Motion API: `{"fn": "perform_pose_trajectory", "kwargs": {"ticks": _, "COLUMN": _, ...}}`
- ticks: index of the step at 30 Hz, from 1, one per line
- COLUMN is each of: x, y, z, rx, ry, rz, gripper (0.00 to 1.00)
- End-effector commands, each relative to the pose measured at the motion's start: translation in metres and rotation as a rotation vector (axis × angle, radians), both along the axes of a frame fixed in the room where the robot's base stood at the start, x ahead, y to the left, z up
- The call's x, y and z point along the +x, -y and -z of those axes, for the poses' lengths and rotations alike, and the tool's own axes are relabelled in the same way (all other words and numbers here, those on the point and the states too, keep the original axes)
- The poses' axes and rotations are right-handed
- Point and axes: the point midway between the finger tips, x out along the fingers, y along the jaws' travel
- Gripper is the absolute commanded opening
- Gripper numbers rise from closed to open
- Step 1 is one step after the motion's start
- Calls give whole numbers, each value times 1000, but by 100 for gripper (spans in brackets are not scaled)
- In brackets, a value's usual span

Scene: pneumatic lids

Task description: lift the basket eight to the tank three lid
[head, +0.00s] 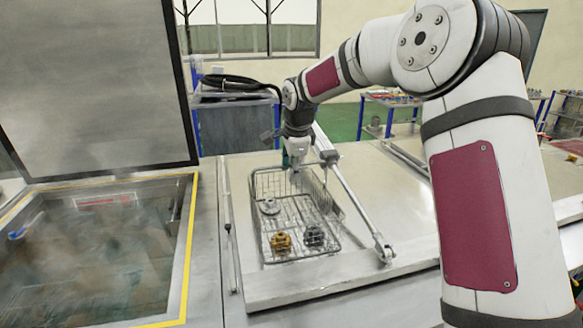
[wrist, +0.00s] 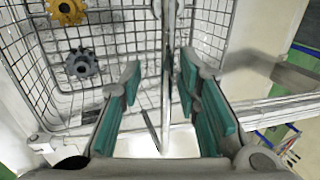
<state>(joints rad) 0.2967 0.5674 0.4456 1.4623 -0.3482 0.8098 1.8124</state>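The wire basket (head: 262,222) stands on a closed, flat metal lid (head: 330,285) in the head view. It holds a yellow gear-like part (head: 281,242), a dark grey one (head: 314,236) and a pale one (head: 270,206). My gripper (head: 295,165) is low at the basket's far edge. In the wrist view, its teal-padded fingers (wrist: 160,95) are apart on either side of a thin metal bar of the basket (wrist: 166,50), with gaps visible on both sides. Which tank is number three cannot be read.
At left, an open tank (head: 188,235) with a yellow rim holds liquid, its lid (head: 90,90) raised. A slanted metal bar (head: 352,200) runs close along the basket's right side. Tables with parts (head: 390,98) stand behind. Bare lid surface lies in front of the basket.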

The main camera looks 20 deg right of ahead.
Motion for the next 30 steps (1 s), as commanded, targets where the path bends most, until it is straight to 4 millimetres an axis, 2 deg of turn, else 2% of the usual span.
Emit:
{"fn": "perform_pose_trajectory", "kwargs": {"ticks": 3, "x": -1, "y": 0, "z": 1, "rx": 0, "ry": -3, "rz": 0, "gripper": 30}}
{"fn": "perform_pose_trajectory", "kwargs": {"ticks": 7, "x": -4, "y": 0, "z": -10, "rx": 0, "ry": 1, "rz": 0, "gripper": 30}}
{"fn": "perform_pose_trajectory", "kwargs": {"ticks": 21, "x": -35, "y": 0, "z": -92, "rx": -1, "ry": 3, "rz": -1, "gripper": 30}}
{"fn": "perform_pose_trajectory", "kwargs": {"ticks": 30, "x": -43, "y": 0, "z": -116, "rx": 0, "ry": 0, "rz": 0, "gripper": 30}}
